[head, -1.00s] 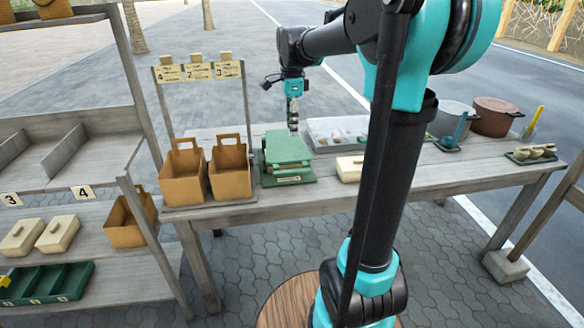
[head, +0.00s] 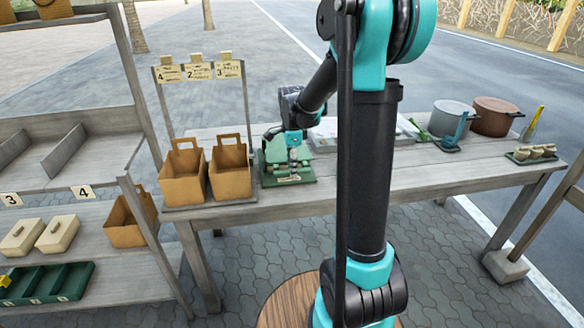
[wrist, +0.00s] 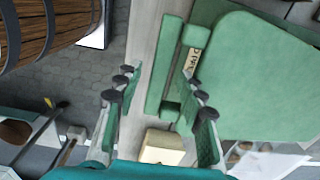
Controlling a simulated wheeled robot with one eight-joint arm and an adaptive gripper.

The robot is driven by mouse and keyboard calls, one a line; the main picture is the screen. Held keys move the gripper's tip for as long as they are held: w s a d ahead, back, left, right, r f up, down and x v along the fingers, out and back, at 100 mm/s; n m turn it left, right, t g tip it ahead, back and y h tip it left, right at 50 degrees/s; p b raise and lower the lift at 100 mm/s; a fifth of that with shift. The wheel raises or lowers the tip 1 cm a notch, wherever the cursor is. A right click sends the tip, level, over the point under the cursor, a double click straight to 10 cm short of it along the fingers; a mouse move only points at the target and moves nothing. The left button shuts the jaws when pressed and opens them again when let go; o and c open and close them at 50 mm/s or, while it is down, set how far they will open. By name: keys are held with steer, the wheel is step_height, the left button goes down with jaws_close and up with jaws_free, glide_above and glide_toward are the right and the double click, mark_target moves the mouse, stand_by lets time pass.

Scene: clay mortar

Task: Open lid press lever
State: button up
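The green press (head: 268,177) stands on the table between the paper bags and the pale tray; my gripper and wrist cover part of it. In the wrist view its broad green lid plate (wrist: 265,80) is at the right, with a narrow green bar (wrist: 165,65) and a small label left of it. I cannot tell which part is the lever. My gripper (head: 294,167) points down at the press's front side. In the wrist view my gripper (wrist: 158,85) is open, with its fingers apart. The right finger overlaps the press's front part; the left is over the table edge. Contact is unclear.
Two brown paper bags (head: 183,178) stand close left of the press, under a rack with numbered cards (head: 198,71). A cream box (wrist: 163,146) is near the gripper in the wrist view. Pots (head: 494,116) stand farther right. The right tabletop has free room.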

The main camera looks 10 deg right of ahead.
steer(key=shift+f, duration=0.25)
jaws_close()
stand_by(0.3)
